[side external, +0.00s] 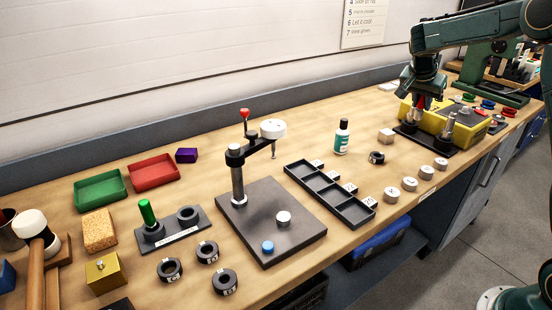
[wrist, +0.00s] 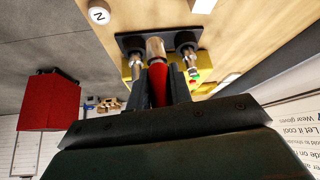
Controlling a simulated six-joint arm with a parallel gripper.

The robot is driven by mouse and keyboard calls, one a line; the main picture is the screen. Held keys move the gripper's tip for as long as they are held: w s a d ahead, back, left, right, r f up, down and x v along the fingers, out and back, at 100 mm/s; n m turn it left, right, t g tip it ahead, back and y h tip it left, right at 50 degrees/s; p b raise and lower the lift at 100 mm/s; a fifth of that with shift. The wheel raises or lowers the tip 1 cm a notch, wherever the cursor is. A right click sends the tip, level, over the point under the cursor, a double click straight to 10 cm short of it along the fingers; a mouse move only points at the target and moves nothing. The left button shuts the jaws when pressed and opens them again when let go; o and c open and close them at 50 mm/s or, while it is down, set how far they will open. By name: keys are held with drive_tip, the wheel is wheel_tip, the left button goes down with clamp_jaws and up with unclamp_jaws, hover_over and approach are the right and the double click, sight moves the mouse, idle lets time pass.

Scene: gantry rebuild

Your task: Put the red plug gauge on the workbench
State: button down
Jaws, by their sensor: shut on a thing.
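The red plug gauge (wrist: 157,88) is held between the two fingers of my gripper (wrist: 159,75) in the wrist view. Its silver end (wrist: 155,48) points away from the gripper, toward a dark plate with black rings (wrist: 130,41). In the side view my gripper (side external: 420,98) points down over the far right of the workbench (side external: 300,160), and a bit of the red gauge (side external: 422,102) shows between its fingers. The gauge is above or close to the dark stand (side external: 425,138); I cannot tell whether it touches it.
Metal pieces (side external: 450,124) rise from the stand beside my gripper. Several white round pieces (side external: 410,183) lie along the front edge.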

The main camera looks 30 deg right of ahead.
drive_tip(key=shift+f, duration=6.4)
drive_tip(key=shift+f, duration=0.15)
drive_tip(key=c, duration=1.3)
unclamp_jaws()
drive_tip(key=shift+o, duration=0.2)
drive_tip(key=v, duration=1.2)
drive_tip(key=shift+a, duration=0.1)
